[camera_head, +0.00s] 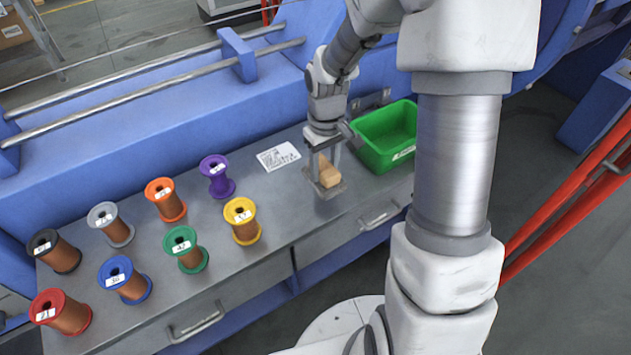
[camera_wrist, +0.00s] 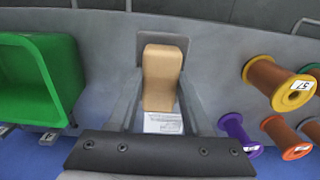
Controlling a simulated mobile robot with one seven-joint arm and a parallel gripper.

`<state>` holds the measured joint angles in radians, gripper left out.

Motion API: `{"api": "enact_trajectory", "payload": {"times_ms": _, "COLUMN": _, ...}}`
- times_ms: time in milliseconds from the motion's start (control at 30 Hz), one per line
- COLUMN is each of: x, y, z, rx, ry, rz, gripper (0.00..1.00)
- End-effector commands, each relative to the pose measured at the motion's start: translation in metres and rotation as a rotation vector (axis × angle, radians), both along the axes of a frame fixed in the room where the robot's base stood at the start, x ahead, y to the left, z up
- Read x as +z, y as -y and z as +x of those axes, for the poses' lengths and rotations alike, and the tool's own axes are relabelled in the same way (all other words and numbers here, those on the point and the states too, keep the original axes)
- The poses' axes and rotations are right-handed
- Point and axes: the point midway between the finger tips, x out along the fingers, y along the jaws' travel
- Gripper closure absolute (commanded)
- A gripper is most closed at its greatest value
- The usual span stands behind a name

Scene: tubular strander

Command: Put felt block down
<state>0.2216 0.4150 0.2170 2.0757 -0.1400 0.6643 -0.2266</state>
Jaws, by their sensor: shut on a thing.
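The felt block (camera_head: 329,174) is a tan, oblong block. My gripper (camera_head: 324,180) is shut on it, pointing down over the grey worktop (camera_head: 290,205), between the spools and the green bin. In the wrist view the block (camera_wrist: 161,75) stands between my two fingers. A small grey square plate (camera_head: 336,190) shows at the block's lower end; it also shows behind the block in the wrist view (camera_wrist: 183,43). I cannot tell whether the block touches the plate or the worktop.
A green bin (camera_head: 384,150) stands to the right of my gripper. A white printed card (camera_head: 278,156) lies to the left. Several wire spools, the nearest a yellow one (camera_head: 243,222), fill the left side. Drawers (camera_head: 360,222) form the front edge.

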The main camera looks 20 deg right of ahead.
Motion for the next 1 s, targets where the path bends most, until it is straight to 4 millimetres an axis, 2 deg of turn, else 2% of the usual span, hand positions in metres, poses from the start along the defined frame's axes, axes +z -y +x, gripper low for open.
{"api": "enact_trajectory", "payload": {"times_ms": 33, "x": -0.008, "y": -0.006, "z": 0.007, "rx": 0.002, "ry": -0.001, "rz": 0.001, "gripper": 1.00}}
{"api": "enact_trajectory", "payload": {"times_ms": 200, "x": -0.015, "y": -0.014, "z": 0.020, "rx": 0.000, "ry": 0.000, "rz": -0.001, "gripper": 1.00}}
{"api": "enact_trajectory", "payload": {"times_ms": 333, "x": -0.024, "y": -0.015, "z": 0.021, "rx": 0.000, "ry": -0.001, "rz": 0.000, "gripper": 1.00}}
{"api": "enact_trajectory", "payload": {"times_ms": 567, "x": -0.056, "y": -0.015, "z": 0.021, "rx": -0.001, "ry": -0.001, "rz": 0.000, "gripper": 1.00}}
{"api": "enact_trajectory", "payload": {"times_ms": 967, "x": -0.060, "y": -0.015, "z": 0.021, "rx": -0.001, "ry": 0.000, "rz": -0.001, "gripper": 1.00}}
{"api": "enact_trajectory", "payload": {"times_ms": 1000, "x": -0.059, "y": -0.015, "z": 0.021, "rx": -0.001, "ry": 0.000, "rz": -0.001, "gripper": 0.44}}
